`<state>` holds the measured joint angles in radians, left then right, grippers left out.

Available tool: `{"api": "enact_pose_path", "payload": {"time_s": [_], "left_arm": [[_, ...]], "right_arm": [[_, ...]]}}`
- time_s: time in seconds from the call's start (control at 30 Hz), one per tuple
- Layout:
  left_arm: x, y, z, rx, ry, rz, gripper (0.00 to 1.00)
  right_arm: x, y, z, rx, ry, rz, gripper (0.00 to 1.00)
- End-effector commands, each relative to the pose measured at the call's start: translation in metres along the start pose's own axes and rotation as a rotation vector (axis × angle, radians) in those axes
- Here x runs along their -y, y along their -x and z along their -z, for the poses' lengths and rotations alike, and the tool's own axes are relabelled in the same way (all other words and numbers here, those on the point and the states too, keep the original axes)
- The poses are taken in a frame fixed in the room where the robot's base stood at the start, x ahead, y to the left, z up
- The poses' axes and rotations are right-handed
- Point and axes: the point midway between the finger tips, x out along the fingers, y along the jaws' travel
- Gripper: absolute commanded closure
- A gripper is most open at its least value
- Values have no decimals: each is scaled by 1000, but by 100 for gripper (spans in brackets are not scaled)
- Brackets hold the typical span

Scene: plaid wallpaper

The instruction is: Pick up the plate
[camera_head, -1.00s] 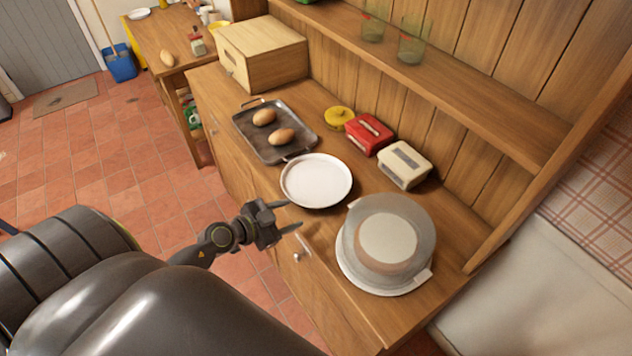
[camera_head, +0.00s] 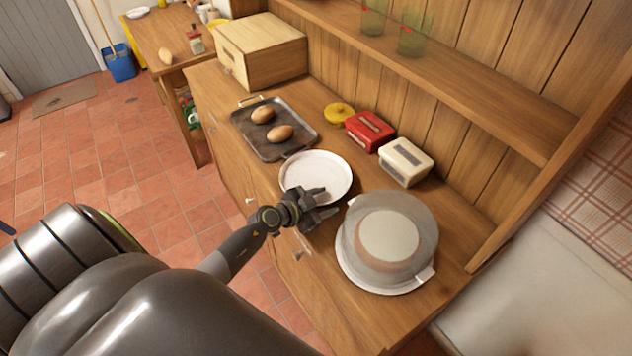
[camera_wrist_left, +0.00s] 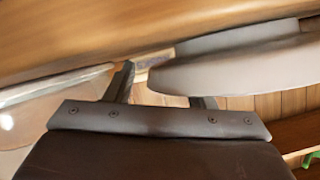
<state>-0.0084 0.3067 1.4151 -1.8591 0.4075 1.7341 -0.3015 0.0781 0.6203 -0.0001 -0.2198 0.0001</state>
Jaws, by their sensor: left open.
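The white round plate (camera_head: 316,170) lies on the wooden counter between the baking tray and the domed cake stand. My left gripper (camera_head: 326,207) is open and empty at the plate's near right edge, with one finger overlapping the rim in the head view. In the left wrist view, which looks upside down, the plate (camera_wrist_left: 235,70) shows close up at upper right. Its rim reaches into the gap between my left fingers (camera_wrist_left: 162,90), and the right-hand fingertip is partly hidden at the rim. I cannot tell whether they touch. My right gripper is not in view.
A cake stand with a clear dome (camera_head: 388,240) stands close on the right. A dark tray (camera_head: 270,145) with two brown loaves (camera_head: 280,133) lies to the left. A shelf (camera_head: 440,75) overhangs the back.

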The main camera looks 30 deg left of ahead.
Motion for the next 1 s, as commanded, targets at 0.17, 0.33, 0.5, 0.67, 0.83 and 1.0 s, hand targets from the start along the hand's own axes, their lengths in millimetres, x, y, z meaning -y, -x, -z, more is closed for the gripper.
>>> {"api": "enact_pose_path", "payload": {"time_s": [0.17, 0.33, 0.5, 0.67, 0.83, 1.0], "left_arm": [[0, 0, 0, 0, -1, 0, 51], [0, 0, 0, 0, -1, 0, 73], [0, 0, 0, 1, 0, 0, 95], [0, 1, -2, 3, 1, -1, 100], [0, 1, -2, 3, 0, 0, 100], [0, 1, -3, 6, 1, -1, 100]], "right_arm": [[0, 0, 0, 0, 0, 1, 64], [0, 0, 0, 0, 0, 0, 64], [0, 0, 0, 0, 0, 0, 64], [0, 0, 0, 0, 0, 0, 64], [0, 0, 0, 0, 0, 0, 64], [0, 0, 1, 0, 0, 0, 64]]}}
